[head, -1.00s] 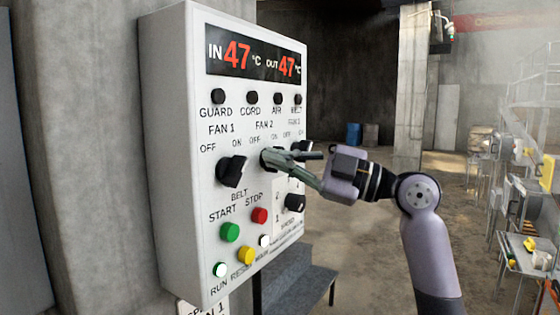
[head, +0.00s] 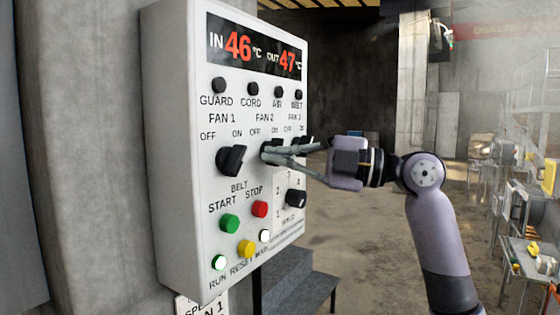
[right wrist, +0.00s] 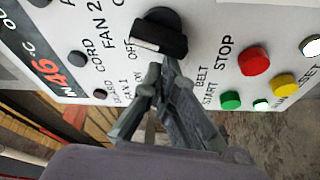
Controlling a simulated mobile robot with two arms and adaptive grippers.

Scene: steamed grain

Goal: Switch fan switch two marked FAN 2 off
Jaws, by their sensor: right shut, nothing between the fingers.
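The FAN 2 switch (head: 270,146) is a black rotary knob in the middle of the panel's switch row, partly hidden by my fingers in the head view. In the right wrist view its bar handle (right wrist: 160,40) shows with a white strip, close to the OFF lettering. I cannot tell surely which mark it points to. My right gripper (head: 268,153) is shut and empty, its fingertips right at the knob. In the right wrist view the fingertips (right wrist: 166,68) meet the near edge of the bar; contact is hard to judge. My left gripper is not in view.
The white control panel (head: 175,140) carries the FAN 1 knob (head: 232,160), a speed knob (head: 296,198), a green button (head: 229,223), a red button (head: 260,209) and a yellow button (head: 246,248). The FAN 3 knob is mostly behind my gripper.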

